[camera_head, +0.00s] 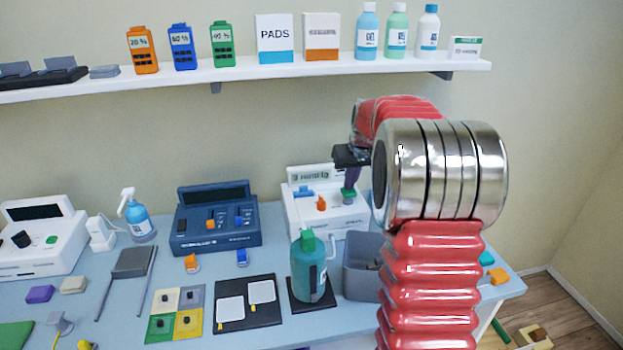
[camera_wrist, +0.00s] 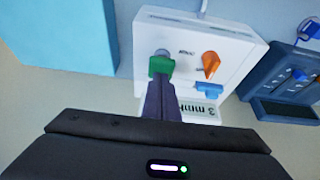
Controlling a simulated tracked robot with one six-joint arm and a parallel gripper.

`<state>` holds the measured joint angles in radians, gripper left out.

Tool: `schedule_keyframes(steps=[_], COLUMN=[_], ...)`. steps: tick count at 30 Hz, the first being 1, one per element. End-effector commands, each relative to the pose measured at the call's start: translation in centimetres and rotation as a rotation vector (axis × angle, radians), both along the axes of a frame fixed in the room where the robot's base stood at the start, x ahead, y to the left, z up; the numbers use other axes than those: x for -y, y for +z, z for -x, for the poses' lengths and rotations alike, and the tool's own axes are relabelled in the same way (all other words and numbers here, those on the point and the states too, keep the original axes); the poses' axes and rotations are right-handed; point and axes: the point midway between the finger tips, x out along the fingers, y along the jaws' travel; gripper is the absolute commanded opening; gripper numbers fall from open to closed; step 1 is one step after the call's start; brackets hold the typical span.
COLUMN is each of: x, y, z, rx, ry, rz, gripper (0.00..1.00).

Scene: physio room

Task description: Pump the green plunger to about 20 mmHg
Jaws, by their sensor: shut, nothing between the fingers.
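The white pump unit (camera_head: 297,222) stands at the back of the table, with a small display (camera_head: 311,175) on top. Its green plunger (camera_head: 347,197) is on the right of its top face, and also shows in the wrist view (camera_wrist: 161,66). An orange lever (camera_head: 321,203) and a blue part (camera_head: 303,191) sit beside it. My gripper (camera_head: 349,187) is shut and empty, its purple fingers pointing down with the tips right at the plunger; I cannot tell if they touch. In the wrist view the display (camera_wrist: 202,108) is partly hidden by my gripper; its full reading is unclear.
A dark blue device (camera_head: 215,225) stands left of the pump unit. A teal bottle with a green top (camera_head: 308,270) and a grey bin (camera_head: 360,268) stand in front. A white shelf (camera_head: 260,72) with boxes and bottles runs above. My red arm hides the table's right part.

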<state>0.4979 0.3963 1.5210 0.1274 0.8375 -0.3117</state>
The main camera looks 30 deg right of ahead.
Motion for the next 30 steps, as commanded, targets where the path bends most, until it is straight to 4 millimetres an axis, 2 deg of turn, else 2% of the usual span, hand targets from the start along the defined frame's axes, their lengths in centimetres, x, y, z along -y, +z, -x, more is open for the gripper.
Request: schedule_keyframes(steps=[17, 23, 30], x=[0.0, 0.0, 0.1], y=[-2.3, -2.1, -1.0], z=[0.1, 0.1, 0.1], rx=[-0.005, -0.005, -0.003], ry=[-0.001, -0.001, -0.001], rz=[-0.003, -0.003, -0.001], gripper=[0.0, 0.0, 0.0])
